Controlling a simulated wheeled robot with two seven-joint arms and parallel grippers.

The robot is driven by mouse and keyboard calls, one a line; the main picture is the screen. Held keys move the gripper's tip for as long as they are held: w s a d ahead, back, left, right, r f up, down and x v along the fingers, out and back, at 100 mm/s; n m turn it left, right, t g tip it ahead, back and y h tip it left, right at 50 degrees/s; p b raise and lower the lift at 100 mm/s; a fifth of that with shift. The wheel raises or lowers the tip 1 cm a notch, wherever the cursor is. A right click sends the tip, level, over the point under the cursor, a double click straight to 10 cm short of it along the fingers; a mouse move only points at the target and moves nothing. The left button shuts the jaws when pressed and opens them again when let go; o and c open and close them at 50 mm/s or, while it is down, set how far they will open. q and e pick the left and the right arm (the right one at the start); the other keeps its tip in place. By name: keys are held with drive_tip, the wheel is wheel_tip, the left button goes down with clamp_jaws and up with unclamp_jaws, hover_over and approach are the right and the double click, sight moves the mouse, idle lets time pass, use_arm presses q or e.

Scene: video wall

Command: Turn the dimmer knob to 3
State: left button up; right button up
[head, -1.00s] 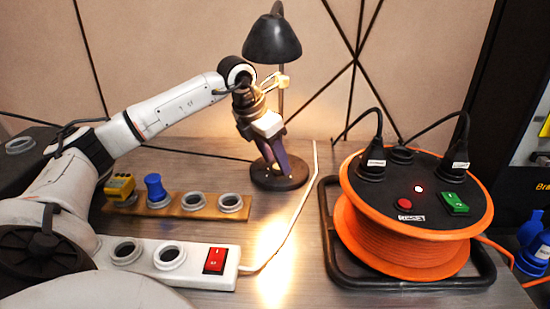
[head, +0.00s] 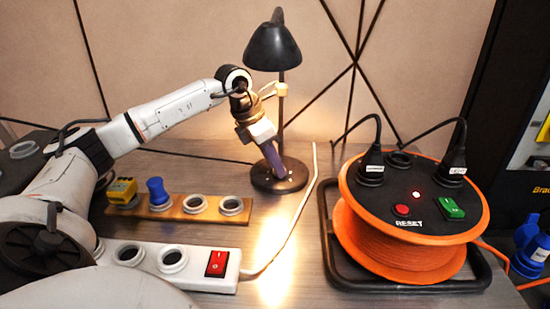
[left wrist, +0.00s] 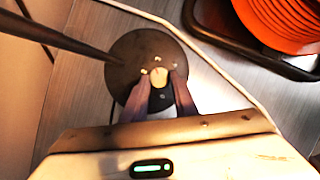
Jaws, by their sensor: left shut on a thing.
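A black desk lamp (head: 272,46) stands at the back middle, its light falling on the table. Its round base (head: 293,181) carries the dimmer knob, which my fingers hide in the head view. In the left wrist view the pale, round knob (left wrist: 158,76) sits on the dark base with small pale marks around it. My left gripper (head: 275,168) reaches down to the base. In the left wrist view its two fingers (left wrist: 158,90) are on either side of the knob, shut on it. The marks are too small to read. My right gripper is not in view.
An orange cable reel (head: 400,250) with plugs, a red button and a green switch stands at the right. A white power strip (head: 200,262) and a wooden strip with sockets (head: 180,208) lie at the left. A white cable (head: 303,200) runs beside the lamp base.

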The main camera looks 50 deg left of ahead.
use_arm(q)
drive_tip(key=shift+a+r+m+h+p, duration=0.2)
drive_tip(key=shift+m+h+p, duration=0.1)
drive_tip(key=shift+m+p, duration=0.5)
drive_tip(key=shift+f+m, duration=0.15)
drive_tip(key=shift+m, duration=0.35)
drive_tip(key=o, duration=1)
drive_tip(key=shift+o, duration=0.2)
drive_tip(key=v, duration=0.7)
drive_tip(key=shift+r+p, duration=0.2)
drive_tip(key=shift+p, duration=0.25)
